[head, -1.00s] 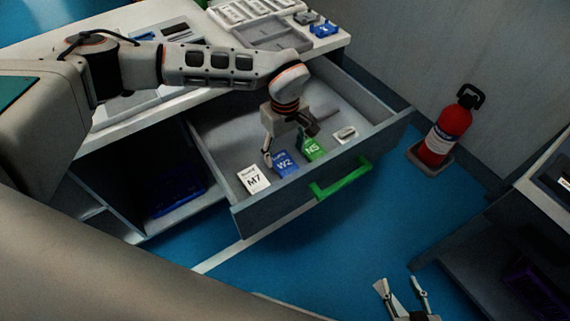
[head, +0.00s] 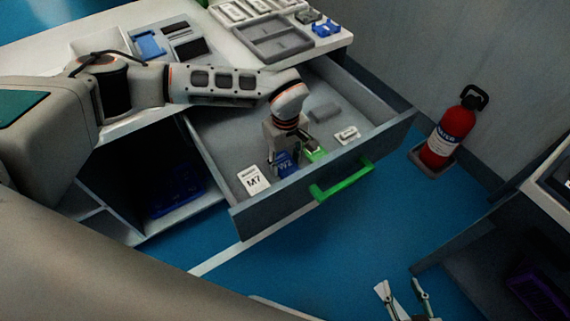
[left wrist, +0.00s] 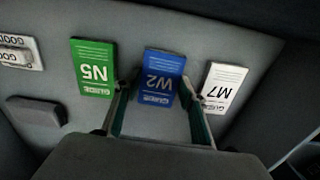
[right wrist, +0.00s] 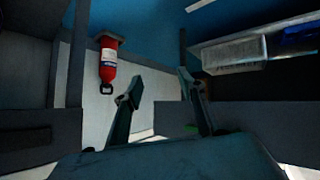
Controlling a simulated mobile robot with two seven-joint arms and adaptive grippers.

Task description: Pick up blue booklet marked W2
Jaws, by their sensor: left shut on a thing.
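The blue booklet marked W2 (head: 286,165) is in the open drawer, between the white booklet marked M7 (head: 253,180) and the green booklet marked N5 (head: 316,153). My left gripper (head: 284,172) reaches down into the drawer and is shut on the blue booklet, partly covering it. In the left wrist view the blue booklet (left wrist: 163,76) sits between the two fingers (left wrist: 160,98), with the green booklet (left wrist: 93,68) to its left and the white one (left wrist: 219,86) to its right. My right gripper (head: 404,290) is open and empty over the blue floor; it also shows in the right wrist view (right wrist: 158,88).
The drawer (head: 250,212) has a green handle (head: 341,181) at its front. A white item (head: 346,134) and a grey block (head: 324,112) lie in its far part. The desk top (head: 85,50) holds trays. A red fire extinguisher (head: 448,135) stands by the wall.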

